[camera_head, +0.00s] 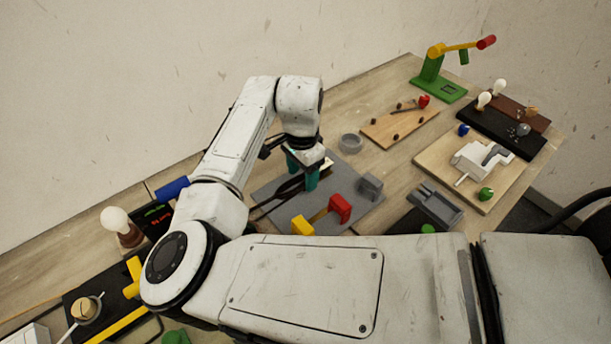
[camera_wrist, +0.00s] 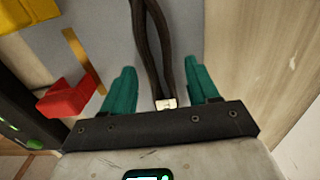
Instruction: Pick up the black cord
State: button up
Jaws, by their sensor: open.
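The black cord (camera_head: 283,189) lies over the grey mat (camera_head: 360,216), running left from below my gripper. In the wrist view the cord (camera_wrist: 152,45) shows as two dark strands that meet at a pale metallic end (camera_wrist: 166,103). My gripper (camera_head: 303,172) has teal fingers and points down at the mat. In the wrist view its fingers (camera_wrist: 163,85) are apart, with the cord's end between them. I see a gap on each side of the cord, wider toward the left finger. Whether the fingertips touch the mat I cannot tell.
A grey ring (camera_head: 351,143) stands behind. A wooden board (camera_head: 400,128) and a green stand (camera_head: 437,84) are farther right.

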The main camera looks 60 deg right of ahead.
jog(key=shift+f, duration=0.3)
jog(key=shift+c, duration=0.2)
grip_shut()
